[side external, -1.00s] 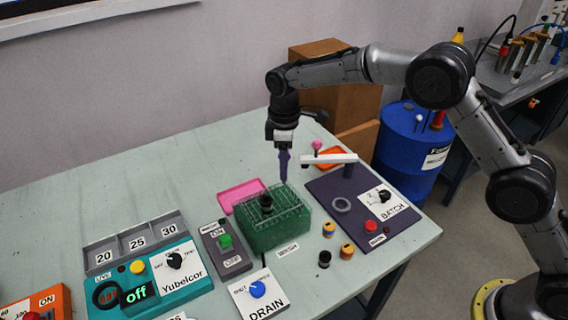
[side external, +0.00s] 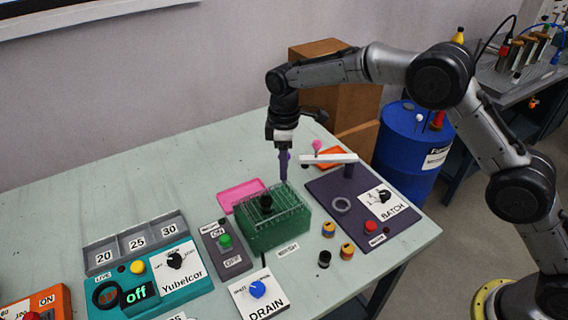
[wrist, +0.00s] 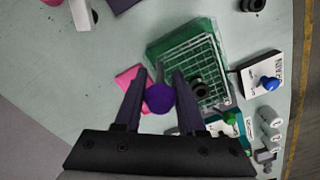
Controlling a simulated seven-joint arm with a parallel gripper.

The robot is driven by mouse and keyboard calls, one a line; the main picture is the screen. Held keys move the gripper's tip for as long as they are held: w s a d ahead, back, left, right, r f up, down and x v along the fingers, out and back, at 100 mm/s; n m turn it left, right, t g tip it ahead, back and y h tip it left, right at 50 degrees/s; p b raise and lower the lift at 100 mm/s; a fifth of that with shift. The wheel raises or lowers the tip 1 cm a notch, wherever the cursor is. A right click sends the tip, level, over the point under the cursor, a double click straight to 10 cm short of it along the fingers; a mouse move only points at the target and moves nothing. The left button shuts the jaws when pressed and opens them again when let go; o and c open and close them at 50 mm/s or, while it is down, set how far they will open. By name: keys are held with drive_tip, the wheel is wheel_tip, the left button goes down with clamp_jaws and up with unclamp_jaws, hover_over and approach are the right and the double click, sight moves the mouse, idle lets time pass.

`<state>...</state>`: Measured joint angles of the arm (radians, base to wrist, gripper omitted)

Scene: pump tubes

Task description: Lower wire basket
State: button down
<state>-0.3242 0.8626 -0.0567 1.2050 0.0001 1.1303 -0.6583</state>
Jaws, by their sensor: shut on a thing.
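The wire basket (side external: 288,204) is a pale wire grid at the top of a green tank (side external: 280,236). It also shows in the wrist view (wrist: 203,62), with a black round piece (side external: 266,201) on it. My gripper (side external: 284,176) points down above the basket's back edge. In the wrist view its fingers close around a round purple knob (wrist: 159,98). Whether the knob is joined to the basket is hard to tell. How deep the basket sits in the tank is partly hidden by the green wall.
A pink tray (side external: 240,194) lies behind the tank. A purple BATCH board (side external: 330,185) with a white bar (side external: 328,158) is at its right. A grey switch box (side external: 227,252) and DRAIN panel (side external: 259,292) are at the left and front. Small spools (side external: 347,251) stand in front.

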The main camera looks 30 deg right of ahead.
sight(284, 184)
idle(0.4)
drive_tip(key=shift+f, duration=1.65)
drive_tip(key=c, duration=0.6)
unclamp_jaws()
drive_tip(key=shift+r, duration=0.1)
wheel_tip(284, 184, up, 14)
drive_tip(key=shift+f, duration=0.15)
